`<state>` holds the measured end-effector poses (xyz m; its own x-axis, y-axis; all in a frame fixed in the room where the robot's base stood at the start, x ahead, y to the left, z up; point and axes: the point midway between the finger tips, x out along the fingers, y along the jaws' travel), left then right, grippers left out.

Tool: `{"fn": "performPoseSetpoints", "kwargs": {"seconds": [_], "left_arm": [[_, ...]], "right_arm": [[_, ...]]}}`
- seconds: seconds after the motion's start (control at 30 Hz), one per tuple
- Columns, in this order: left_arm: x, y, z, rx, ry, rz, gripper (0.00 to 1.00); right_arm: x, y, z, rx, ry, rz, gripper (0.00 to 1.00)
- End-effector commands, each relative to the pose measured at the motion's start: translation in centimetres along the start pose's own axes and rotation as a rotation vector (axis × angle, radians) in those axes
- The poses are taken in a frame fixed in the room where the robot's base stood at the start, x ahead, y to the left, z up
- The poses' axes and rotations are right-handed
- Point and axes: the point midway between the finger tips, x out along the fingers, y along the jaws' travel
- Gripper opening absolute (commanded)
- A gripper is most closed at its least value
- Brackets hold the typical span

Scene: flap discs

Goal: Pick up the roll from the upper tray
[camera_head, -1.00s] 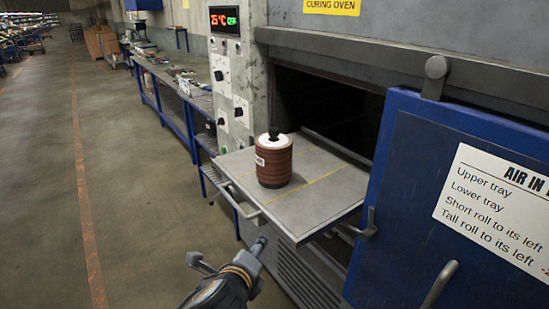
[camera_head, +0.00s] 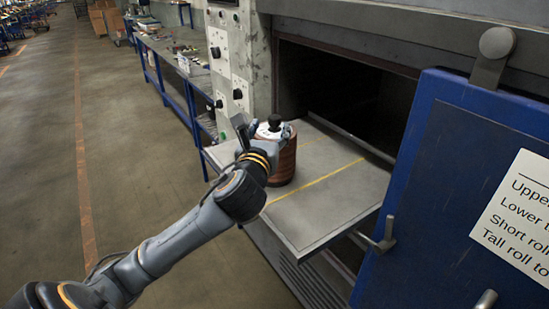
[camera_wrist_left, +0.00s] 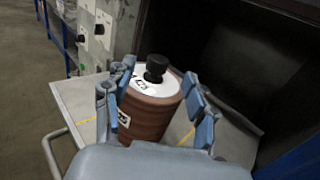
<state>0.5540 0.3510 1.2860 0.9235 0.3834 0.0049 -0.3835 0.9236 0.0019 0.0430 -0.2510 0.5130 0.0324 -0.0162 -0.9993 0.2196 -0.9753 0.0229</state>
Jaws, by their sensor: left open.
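The roll (camera_head: 284,165) is a reddish-brown ribbed cylinder with a white top and a black knob. It stands upright on the upper tray (camera_head: 330,208), which is pulled out of the oven. My left gripper (camera_head: 262,135) is at the roll's near left side and hides part of it in the head view. In the left wrist view the roll (camera_wrist_left: 152,112) is between the open fingers of the left gripper (camera_wrist_left: 155,110). Whether the fingers touch it I cannot tell. My right gripper is not in view.
The blue oven door (camera_head: 440,190) with a white notice (camera_head: 520,212) stands open at the right. The dark oven opening (camera_head: 345,95) is behind the tray. A workbench (camera_head: 180,55) stands at the back left. The floor at left is clear.

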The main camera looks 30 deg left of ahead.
Motion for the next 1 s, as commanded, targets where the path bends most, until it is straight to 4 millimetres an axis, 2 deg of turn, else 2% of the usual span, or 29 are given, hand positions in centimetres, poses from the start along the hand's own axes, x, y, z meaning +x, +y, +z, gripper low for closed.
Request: {"fn": "performPoseSetpoints", "kwargs": {"seconds": [0.07, 0.17, 0.3, 0.37, 0.53, 0.7, 0.8, 0.83, 0.87, 1.0], "left_arm": [[0.7, 0.0, 0.0, -0.002, -0.002, 0.001, 0.56], [1.1, 0.0, -0.2, -0.003, -0.001, 0.0, 0.56], [2.8, 0.0, -1.1, -0.006, -0.001, 0.001, 0.56], [3.6, 0.0, -1.4, -0.006, -0.001, 0.0, 0.56], [5.7, 0.0, -1.0, -0.003, -0.001, 0.0, 0.56], [6.1, 0.0, -0.8, -0.002, 0.0, -0.001, 0.56], [6.0, 0.0, -0.8, -0.001, 0.0, -0.001, 0.56], [6.0, 0.0, -0.8, -0.001, 0.0, -0.001, 0.54], [6.0, 0.0, -0.8, -0.001, 0.0, -0.001, 0.48], [6.0, 0.0, -0.8, -0.001, 0.0, -0.001, 0.2]], "right_arm": [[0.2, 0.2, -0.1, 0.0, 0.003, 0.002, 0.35], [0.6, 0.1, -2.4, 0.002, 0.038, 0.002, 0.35], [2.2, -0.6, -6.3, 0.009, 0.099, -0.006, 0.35], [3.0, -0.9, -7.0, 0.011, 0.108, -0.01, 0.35], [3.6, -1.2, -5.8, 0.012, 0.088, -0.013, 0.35], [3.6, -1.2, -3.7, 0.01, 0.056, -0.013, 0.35], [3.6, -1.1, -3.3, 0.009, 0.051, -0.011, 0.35], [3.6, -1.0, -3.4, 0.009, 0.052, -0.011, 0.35], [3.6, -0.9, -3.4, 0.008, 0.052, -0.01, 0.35], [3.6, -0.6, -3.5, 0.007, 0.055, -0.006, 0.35]]}}
